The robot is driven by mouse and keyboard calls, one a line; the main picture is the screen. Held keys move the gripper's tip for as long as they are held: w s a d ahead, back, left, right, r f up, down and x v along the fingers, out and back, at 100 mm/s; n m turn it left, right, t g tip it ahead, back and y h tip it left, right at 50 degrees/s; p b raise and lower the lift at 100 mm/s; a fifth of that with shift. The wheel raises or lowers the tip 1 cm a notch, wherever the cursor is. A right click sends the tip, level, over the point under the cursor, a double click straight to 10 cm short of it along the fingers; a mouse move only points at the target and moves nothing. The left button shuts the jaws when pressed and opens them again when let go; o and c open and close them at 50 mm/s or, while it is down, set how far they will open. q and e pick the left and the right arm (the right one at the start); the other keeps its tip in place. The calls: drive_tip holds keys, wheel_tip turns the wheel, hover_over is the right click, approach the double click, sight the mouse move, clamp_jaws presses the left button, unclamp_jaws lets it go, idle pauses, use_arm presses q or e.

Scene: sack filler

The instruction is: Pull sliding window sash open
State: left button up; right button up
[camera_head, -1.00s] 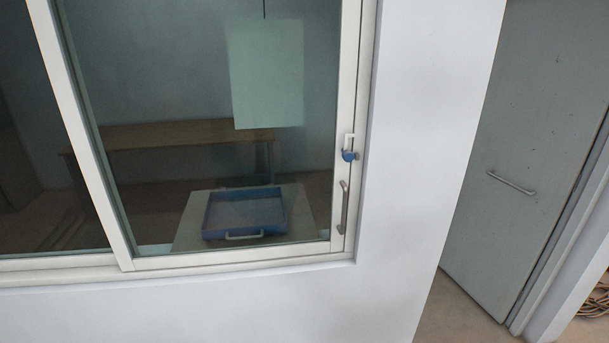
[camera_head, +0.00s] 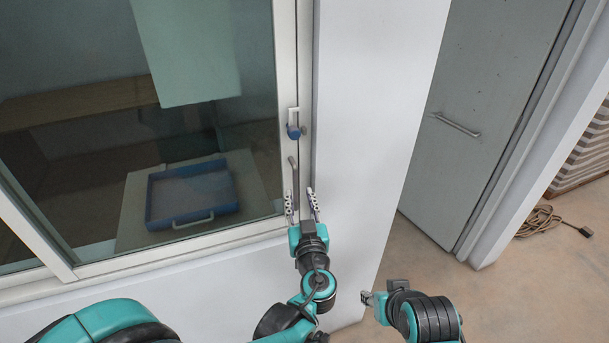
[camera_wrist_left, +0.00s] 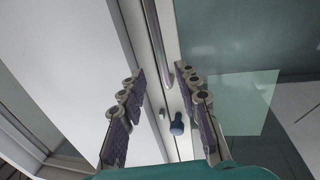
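The window sash (camera_head: 286,70) is a white frame with a glass pane. A slim grey bar handle (camera_head: 294,172) stands upright on its right stile. A latch with a blue knob (camera_head: 293,131) sits above the handle. My left gripper (camera_head: 301,202) is open at the lower end of the handle, its two fingers apart. In the left wrist view, the handle (camera_wrist_left: 180,75) runs near the right-hand finger and the blue knob (camera_wrist_left: 177,125) shows between the fingers; nothing is gripped. My right gripper (camera_head: 372,299) is low in the head view, away from the window; its finger opening is unclear.
Behind the glass, a blue tray (camera_head: 192,194) rests on a light table. A white wall (camera_head: 370,110) lies right of the window. Further right are a grey door (camera_head: 480,120) with a bar handle and a coiled cable (camera_head: 540,220) on the floor.

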sight(296, 183)
use_arm(q)
drive_tip(key=w, duration=0.4)
drive_tip(key=w+a, duration=0.1)
drive_tip(key=w, duration=0.2)
drive_tip(key=shift+b, duration=0.3)
drive_tip(key=shift+s, duration=0.1)
clamp_jaws()
